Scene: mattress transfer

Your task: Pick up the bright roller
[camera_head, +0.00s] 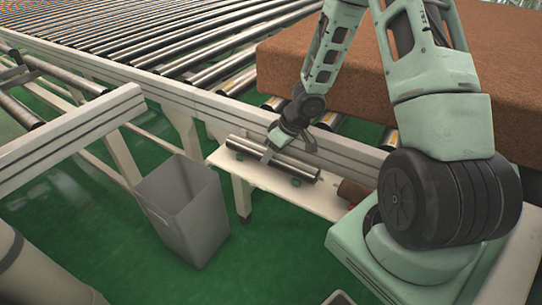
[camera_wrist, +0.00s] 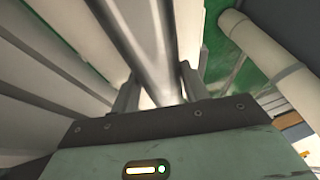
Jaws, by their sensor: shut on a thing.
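The bright roller (camera_head: 272,158) is a shiny metal cylinder lying along a narrow white shelf (camera_head: 310,203) beside the conveyor. It also shows in the wrist view, running up the middle between my fingers (camera_wrist: 150,45). My gripper (camera_head: 270,152) is at the middle of the roller, with its fingers on either side, shut on it. The roller is at the shelf's surface or very close above it; I cannot tell which. In the wrist view my gripper (camera_wrist: 157,92) has one finger on each side of the roller.
A grey open bin (camera_head: 185,212) stands on the green floor left of the shelf. A dark brown roller (camera_head: 351,191) lies at the shelf's right end. The conveyor's white side rail (camera_head: 180,92) runs behind the shelf. A large brown mattress block (camera_head: 280,65) rests on the conveyor rollers.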

